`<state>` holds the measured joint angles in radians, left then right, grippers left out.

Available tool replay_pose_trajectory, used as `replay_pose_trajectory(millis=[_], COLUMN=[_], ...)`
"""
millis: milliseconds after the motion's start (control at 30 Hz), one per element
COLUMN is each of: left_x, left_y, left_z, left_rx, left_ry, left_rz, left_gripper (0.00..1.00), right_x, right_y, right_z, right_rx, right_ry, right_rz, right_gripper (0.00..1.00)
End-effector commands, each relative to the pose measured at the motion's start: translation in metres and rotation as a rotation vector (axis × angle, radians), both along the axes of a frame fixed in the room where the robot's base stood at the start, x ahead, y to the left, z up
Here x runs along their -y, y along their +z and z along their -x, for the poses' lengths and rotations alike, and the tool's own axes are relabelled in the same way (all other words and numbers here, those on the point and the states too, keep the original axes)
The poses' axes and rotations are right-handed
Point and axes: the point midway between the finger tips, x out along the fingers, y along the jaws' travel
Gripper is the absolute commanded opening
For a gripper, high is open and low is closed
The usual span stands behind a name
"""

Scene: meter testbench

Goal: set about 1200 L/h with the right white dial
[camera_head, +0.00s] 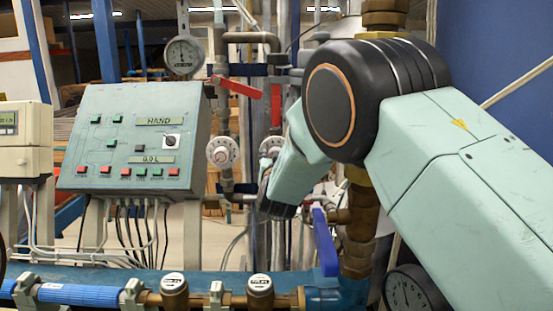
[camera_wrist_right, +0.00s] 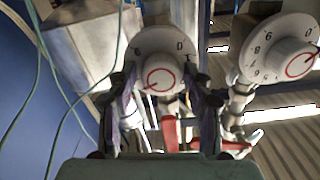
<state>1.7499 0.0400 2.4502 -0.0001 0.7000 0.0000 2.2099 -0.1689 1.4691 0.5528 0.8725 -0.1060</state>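Two white dials with numbered rims are on the vertical pipes. In the head view the left white dial (camera_head: 222,152) is clear, and the right white dial (camera_head: 271,147) is partly covered by my right arm. In the right wrist view, which looks upside down, the right white dial (camera_wrist_right: 160,46) is straight ahead, with a red ring and mark on its knob. My right gripper (camera_wrist_right: 160,82) is open, its fingers on either side of this knob; contact is not clear. The left dial (camera_wrist_right: 285,50) sits to the right there. My left gripper is not in view.
A control panel (camera_head: 136,138) reading "HAND" and "0.0 L" stands at left. Red valve levers (camera_head: 238,88) are above the dials, a blue lever (camera_head: 325,242) is below right. A round gauge (camera_head: 184,54) is above the panel. A blue pipe (camera_head: 80,294) crosses the front.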

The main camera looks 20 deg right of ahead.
Motion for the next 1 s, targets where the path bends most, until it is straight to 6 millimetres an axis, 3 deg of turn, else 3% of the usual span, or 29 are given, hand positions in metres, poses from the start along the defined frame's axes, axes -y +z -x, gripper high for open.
replay_pose_trajectory(millis=[467,1000], left_x=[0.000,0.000], left_y=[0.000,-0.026], left_z=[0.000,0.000], left_rx=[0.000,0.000], left_ry=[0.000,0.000], left_rz=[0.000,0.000], left_gripper=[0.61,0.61], right_x=[0.000,0.000], right_y=[0.000,0.001], right_z=[0.000,0.000], right_rx=[0.001,0.086], right_ry=[0.000,0.000], right_rz=[0.000,-0.277], right_gripper=[0.07,0.07])
